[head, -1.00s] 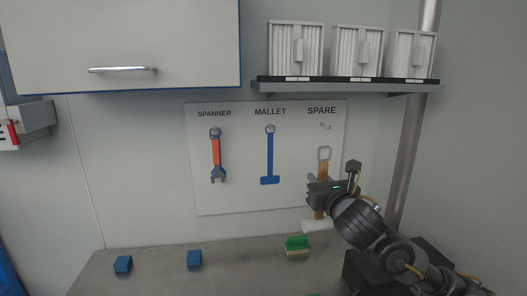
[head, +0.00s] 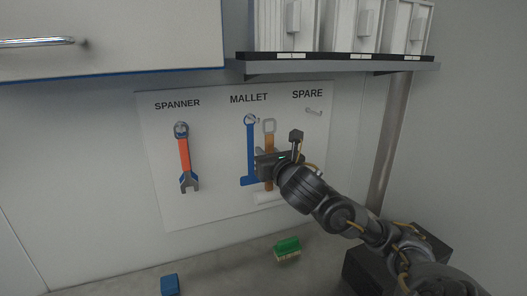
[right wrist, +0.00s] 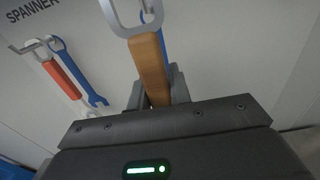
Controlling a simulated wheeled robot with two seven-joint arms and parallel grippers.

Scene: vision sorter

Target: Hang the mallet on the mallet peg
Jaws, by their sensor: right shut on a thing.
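The mallet (head: 269,146) has a wooden handle, a grey square loop at its top and a pale head at its bottom. It is upright, loop up, in front of the board. My right gripper (head: 265,167) is shut on its handle, which also shows in the right wrist view (right wrist: 149,65). The mallet peg (head: 256,120) is at the top of the blue mallet outline (head: 250,150). In the head view the loop is just right of this peg. In the wrist view the loop overlaps the peg area; I cannot tell the depth gap. My left gripper is not in view.
The orange-handled spanner (head: 184,154) hangs on its peg at the left. The spare peg (head: 314,111) is empty. A shelf (head: 330,66) with pale bins juts out above the board. A green brush (head: 287,246) and a blue block (head: 170,285) lie on the bench.

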